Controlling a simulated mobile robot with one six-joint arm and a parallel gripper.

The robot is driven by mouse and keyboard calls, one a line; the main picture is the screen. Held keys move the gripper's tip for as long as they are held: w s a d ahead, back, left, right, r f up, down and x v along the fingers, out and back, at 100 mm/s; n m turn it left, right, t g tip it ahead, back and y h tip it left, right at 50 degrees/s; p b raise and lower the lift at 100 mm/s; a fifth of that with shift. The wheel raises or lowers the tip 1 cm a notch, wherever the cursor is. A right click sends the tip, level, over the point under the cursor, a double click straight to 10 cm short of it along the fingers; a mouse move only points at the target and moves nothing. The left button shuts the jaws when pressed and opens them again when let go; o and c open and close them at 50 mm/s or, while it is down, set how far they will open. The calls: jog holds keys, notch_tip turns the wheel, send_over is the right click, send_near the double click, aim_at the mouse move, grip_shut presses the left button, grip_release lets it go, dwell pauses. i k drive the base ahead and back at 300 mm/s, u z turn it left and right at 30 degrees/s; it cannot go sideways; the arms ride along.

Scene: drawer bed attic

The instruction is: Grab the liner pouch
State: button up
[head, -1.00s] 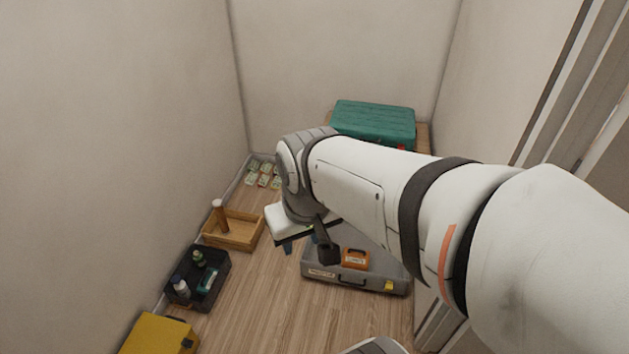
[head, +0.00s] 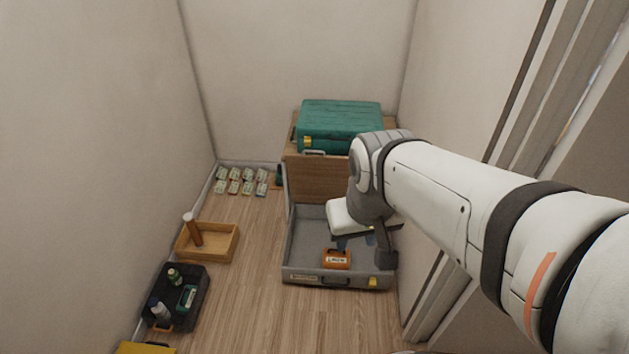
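An orange pouch (head: 337,260) with a white label lies in the open grey drawer (head: 300,277), near its front wall. It looks like the liner pouch, but the label is too small to read surely. My gripper (head: 364,252) hangs over the drawer with its two dark fingers spread apart. The left finger is just above or behind the pouch in the picture; the right finger is to the right of it. I cannot tell the height between fingers and pouch. A bluish thing shows between the fingers, mostly hidden by my gripper.
A green case (head: 340,118) sits on the wooden cabinet (head: 318,182) behind the drawer. A wooden tray (head: 222,256), a black tray (head: 200,300), a yellow case (head: 142,348) and several small packets (head: 240,181) line the left wall. The floor between is clear.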

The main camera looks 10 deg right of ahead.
aim_at(332, 259)
jog(key=u, duration=0.05)
jog(key=i, duration=1)
jog(key=z, duration=0.05)
